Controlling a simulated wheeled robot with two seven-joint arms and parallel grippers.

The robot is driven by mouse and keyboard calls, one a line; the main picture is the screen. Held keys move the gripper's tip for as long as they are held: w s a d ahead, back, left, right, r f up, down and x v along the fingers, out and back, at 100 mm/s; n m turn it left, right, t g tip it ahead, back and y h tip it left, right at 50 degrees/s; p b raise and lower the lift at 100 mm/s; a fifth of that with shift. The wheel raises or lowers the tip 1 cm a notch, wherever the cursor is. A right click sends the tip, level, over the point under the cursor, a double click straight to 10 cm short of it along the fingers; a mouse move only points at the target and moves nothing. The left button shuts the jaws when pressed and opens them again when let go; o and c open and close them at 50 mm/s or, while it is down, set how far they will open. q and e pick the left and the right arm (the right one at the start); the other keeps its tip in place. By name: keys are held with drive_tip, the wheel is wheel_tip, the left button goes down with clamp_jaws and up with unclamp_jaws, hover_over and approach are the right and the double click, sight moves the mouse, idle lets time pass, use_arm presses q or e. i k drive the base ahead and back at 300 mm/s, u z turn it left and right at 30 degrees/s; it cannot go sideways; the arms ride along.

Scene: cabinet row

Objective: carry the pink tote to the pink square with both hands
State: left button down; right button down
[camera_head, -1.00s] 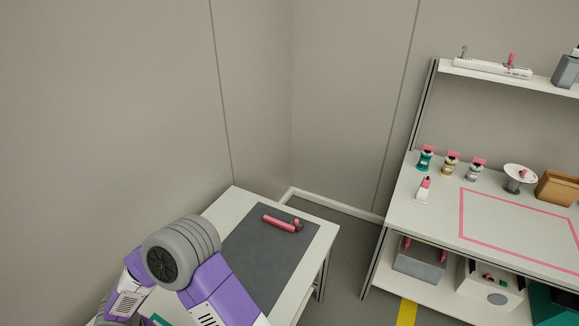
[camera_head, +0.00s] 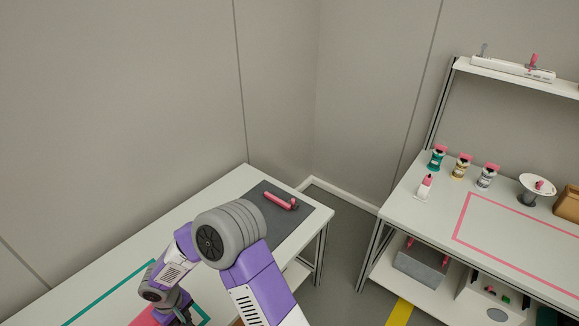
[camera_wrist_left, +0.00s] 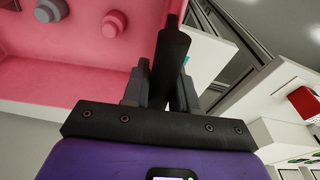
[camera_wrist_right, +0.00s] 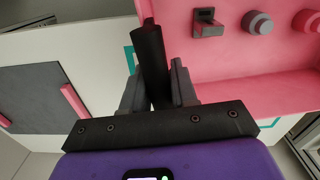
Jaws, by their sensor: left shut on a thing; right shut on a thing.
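The pink tote (camera_head: 145,318) shows only as a corner at the bottom of the head view, over a teal outline on the left table. Its inside appears in the left wrist view (camera_wrist_left: 90,65) and the right wrist view (camera_wrist_right: 225,60), with grey and pink pieces in it. My left gripper (camera_wrist_left: 165,75) is shut at one end of the tote. My right gripper (camera_wrist_right: 158,75) is shut at the other end and shows partly in the head view. The pink square (camera_head: 463,216) is an empty outline on the right workbench.
A grey mat (camera_head: 262,188) with a pink hammer-like tool (camera_head: 280,202) lies on the left table (camera_head: 215,200). A floor gap separates table and workbench.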

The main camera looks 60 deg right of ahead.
sight(522, 240)
drive_tip(key=k, duration=1.15)
drive_tip(key=z, duration=3.2)
drive_tip(key=i, duration=2.4)
